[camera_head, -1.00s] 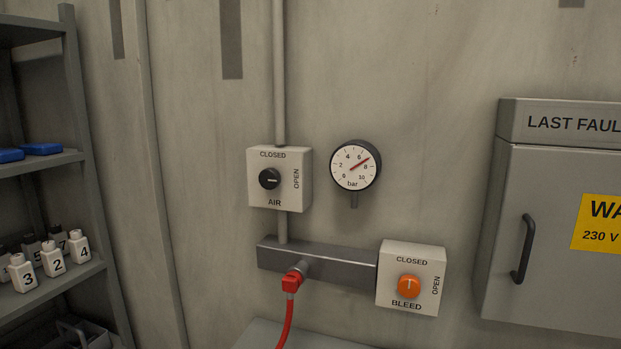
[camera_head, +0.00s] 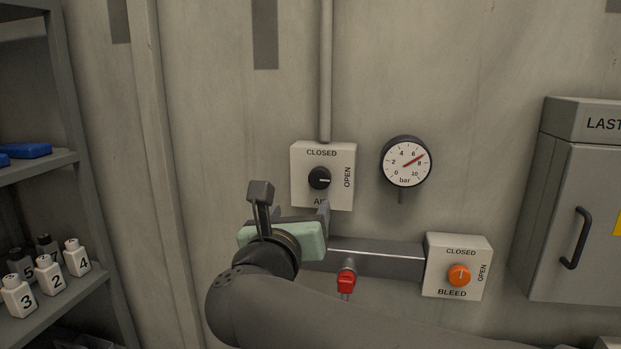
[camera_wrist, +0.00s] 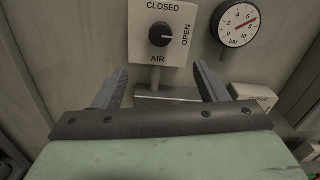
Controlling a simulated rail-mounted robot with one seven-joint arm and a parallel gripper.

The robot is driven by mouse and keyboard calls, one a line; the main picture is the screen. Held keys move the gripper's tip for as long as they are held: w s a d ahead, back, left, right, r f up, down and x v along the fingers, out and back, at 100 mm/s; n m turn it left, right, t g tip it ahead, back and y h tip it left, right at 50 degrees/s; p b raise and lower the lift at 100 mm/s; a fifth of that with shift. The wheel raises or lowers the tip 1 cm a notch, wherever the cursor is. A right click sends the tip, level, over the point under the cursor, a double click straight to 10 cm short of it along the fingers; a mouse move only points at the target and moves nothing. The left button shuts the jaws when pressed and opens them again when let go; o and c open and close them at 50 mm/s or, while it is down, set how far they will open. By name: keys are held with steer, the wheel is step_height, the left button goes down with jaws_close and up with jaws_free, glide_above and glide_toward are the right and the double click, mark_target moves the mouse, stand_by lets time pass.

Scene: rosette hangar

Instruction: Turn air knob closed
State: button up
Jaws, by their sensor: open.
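The black air knob (camera_head: 319,178) sits on a pale wall box (camera_head: 300,196) marked CLOSED at top, OPEN at right and AIR below. Its white mark points right, toward OPEN. In the wrist view, the air knob (camera_wrist: 161,34) is ahead of and above the fingers. My gripper (camera_head: 292,199) is in front of the wall, just below and left of the knob, apart from it. In the wrist view, my gripper (camera_wrist: 160,84) shows two spread fingers with nothing between them. In the head view it hides part of the AIR label.
A pressure gauge (camera_head: 406,162) right of the air box reads about 7 bar. Below it are a grey manifold (camera_head: 385,262), a red hose fitting (camera_head: 346,282) and a bleed box with an orange knob (camera_head: 459,275). A shelf with numbered bottles (camera_head: 49,275) stands left; a grey cabinet (camera_head: 570,200) stands right.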

mark_target(318, 179)
steer(key=w+p, duration=0.1)
steer(key=w, duration=0.4)
steer(key=w+d+p, duration=0.1)
steer(key=w+p, duration=0.1)
steer(key=w, duration=0.3)
steer(key=w+d+p, duration=0.1)
steer(key=w, duration=0.5)
steer(key=shift+d+p, duration=0.2)
steer(key=shift+p, duration=0.15)
steer(key=c, duration=1)
